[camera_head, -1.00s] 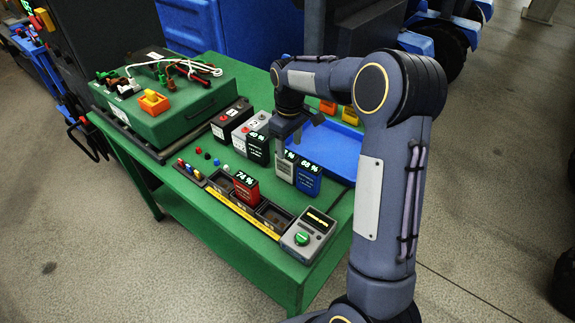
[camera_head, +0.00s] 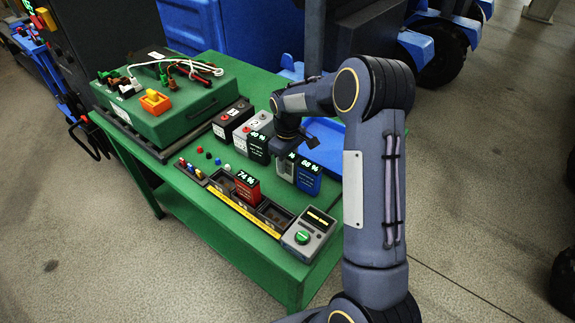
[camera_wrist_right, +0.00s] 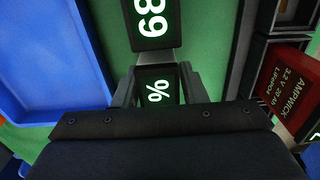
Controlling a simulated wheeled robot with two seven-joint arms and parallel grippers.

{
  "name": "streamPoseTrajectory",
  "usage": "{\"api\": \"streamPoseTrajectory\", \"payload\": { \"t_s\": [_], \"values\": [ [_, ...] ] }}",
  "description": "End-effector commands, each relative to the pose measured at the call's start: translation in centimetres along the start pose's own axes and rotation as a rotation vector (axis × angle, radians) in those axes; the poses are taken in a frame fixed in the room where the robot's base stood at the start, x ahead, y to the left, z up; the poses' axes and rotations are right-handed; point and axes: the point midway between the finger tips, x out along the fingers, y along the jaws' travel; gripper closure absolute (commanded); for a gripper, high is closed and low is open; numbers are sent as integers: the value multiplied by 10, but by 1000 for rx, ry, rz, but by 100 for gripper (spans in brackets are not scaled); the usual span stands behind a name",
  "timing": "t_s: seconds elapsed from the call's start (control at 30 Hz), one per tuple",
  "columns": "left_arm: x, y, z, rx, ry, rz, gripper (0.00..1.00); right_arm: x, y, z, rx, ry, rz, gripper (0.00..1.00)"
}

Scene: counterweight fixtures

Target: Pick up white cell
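The white cell (camera_head: 285,168) stands upright on the green table, beside the blue cell (camera_head: 308,178) with its lit percent display. My right gripper (camera_head: 287,153) is down over the white cell and hides much of its top. In the right wrist view, the fingers (camera_wrist_right: 158,84) lie on either side of a dark display with a percent sign, which fits the white cell. I cannot tell whether they press on it. Another lit display, likely the blue cell's (camera_wrist_right: 152,22), is just above. My left gripper is not in view.
A red cell (camera_head: 247,187) sits in the slotted holder (camera_head: 235,205) at the front, beside a grey tester (camera_head: 309,235). Dark cells (camera_head: 233,116) stand behind left. A blue tray (camera_head: 325,150) lies behind the arm. A green case (camera_head: 165,115) is at the back left.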

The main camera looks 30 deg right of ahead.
Motion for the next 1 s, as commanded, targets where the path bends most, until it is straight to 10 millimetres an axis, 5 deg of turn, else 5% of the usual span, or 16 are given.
{"api": "streamPoseTrajectory", "payload": {
  "t_s": [0.3,0.73,1.0],
  "values": [
    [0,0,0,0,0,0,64,0,0,0,0,1,0,100],
    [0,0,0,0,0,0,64,-8,0,-1,0,4,2,100],
    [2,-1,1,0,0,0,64,-47,1,-2,0,8,4,100]
  ]
}}
